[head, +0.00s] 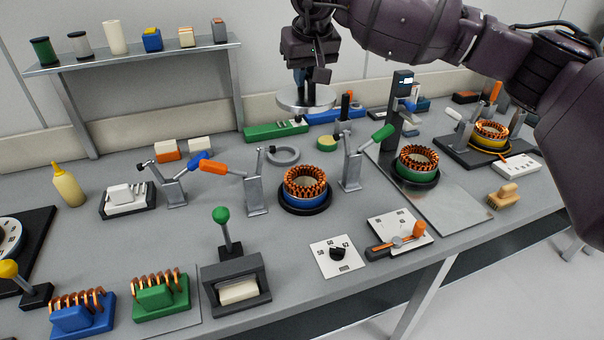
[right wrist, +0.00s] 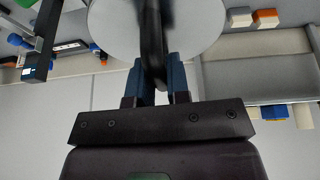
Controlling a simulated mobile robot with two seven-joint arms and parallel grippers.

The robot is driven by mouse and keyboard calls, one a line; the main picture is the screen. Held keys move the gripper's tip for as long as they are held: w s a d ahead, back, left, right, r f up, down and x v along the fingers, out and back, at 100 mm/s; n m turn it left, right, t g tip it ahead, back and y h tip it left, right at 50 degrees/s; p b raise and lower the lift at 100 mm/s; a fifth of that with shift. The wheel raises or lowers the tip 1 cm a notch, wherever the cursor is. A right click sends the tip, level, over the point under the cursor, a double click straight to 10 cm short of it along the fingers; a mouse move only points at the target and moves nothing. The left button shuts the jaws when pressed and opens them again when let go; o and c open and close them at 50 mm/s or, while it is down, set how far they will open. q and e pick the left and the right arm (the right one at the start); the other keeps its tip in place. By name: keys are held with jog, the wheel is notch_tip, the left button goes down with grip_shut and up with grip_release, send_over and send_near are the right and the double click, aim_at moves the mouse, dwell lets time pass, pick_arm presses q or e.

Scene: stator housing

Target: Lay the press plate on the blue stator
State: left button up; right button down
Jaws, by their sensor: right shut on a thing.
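My right gripper (head: 301,76) is shut on that handle and holds the plate level in the air, above the back part of the bench. In the right wrist view the gripper (right wrist: 158,80) shows with the pale disc (right wrist: 205,25) beyond its fingers. The blue stator (head: 305,199), a blue ring with copper windings, sits on a black base nearer the front, below and just about under the plate in the picture. My left gripper is not in view.
Toggle clamps with orange (head: 214,167) and green (head: 384,133) handles stand either side of the blue stator. A green stator (head: 417,171) and a yellow stator (head: 490,138) stand to the right. A dark post (head: 397,110) rises near the green one. A grey ring (head: 283,155) lies behind.

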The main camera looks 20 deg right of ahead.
notch_tip(320, 180, down, 20)
jog(key=b, duration=0.1)
jog(key=shift+r, duration=0.25)
dwell(0.4)
jog(key=shift+w+f, duration=0.1)
jog(key=shift+f, duration=0.25)
jog(key=shift+f+b, duration=0.3)
jog(key=c, duration=1.1)
grip_release()
jog(key=shift+r, duration=0.15)
jog(key=p+v, duration=0.1)
jog(key=v, duration=1.2)
jog(key=shift+p, duration=0.4)
